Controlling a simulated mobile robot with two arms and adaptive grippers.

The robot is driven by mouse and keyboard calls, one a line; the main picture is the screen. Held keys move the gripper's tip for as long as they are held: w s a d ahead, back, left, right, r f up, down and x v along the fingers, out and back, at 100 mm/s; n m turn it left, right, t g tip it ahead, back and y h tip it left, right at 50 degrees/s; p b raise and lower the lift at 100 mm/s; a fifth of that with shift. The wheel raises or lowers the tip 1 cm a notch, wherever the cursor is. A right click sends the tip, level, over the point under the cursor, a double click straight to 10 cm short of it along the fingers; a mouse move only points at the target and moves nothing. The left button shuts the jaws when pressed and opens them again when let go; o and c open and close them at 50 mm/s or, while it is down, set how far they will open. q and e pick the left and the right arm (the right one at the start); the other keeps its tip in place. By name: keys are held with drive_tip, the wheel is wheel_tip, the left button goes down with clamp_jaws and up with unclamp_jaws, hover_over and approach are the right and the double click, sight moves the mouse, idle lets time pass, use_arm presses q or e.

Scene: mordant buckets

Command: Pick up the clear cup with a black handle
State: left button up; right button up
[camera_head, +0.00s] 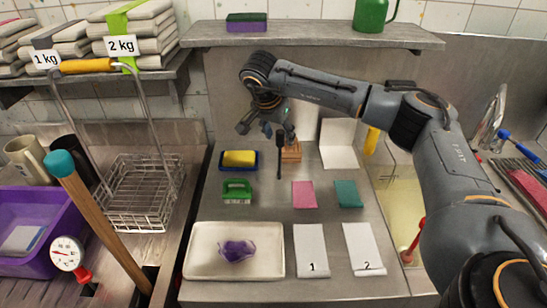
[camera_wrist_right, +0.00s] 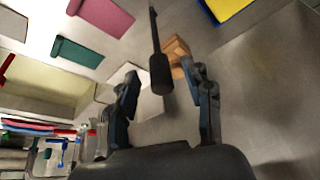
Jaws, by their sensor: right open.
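My right gripper (camera_head: 267,129) is open above the back of the steel counter. Its two fingers also show in the right wrist view (camera_wrist_right: 163,92), spread apart. A black handle with a thin dark shaft (camera_head: 281,152) is under the gripper, beside a small wooden block (camera_head: 291,152). In the right wrist view the black handle (camera_wrist_right: 160,75) appears in the gap between the fingers, and nothing is gripped. No clear cup body can be made out on this handle; it is see-through or hidden. My left gripper is not in view.
A yellow sponge (camera_head: 240,158) in a blue tray, a green brush (camera_head: 237,191), and pink (camera_head: 304,194) and teal (camera_head: 348,194) cloths lie nearby. A cream tray (camera_head: 200,268) holds a purple cloth. A wire basket (camera_head: 140,190) stands left. A shelf (camera_head: 310,37) hangs behind.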

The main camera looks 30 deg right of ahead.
drive_tip(key=shift+x, duration=1.1)
drive_tip(key=shift+r, duration=0.1)
clamp_jaws()
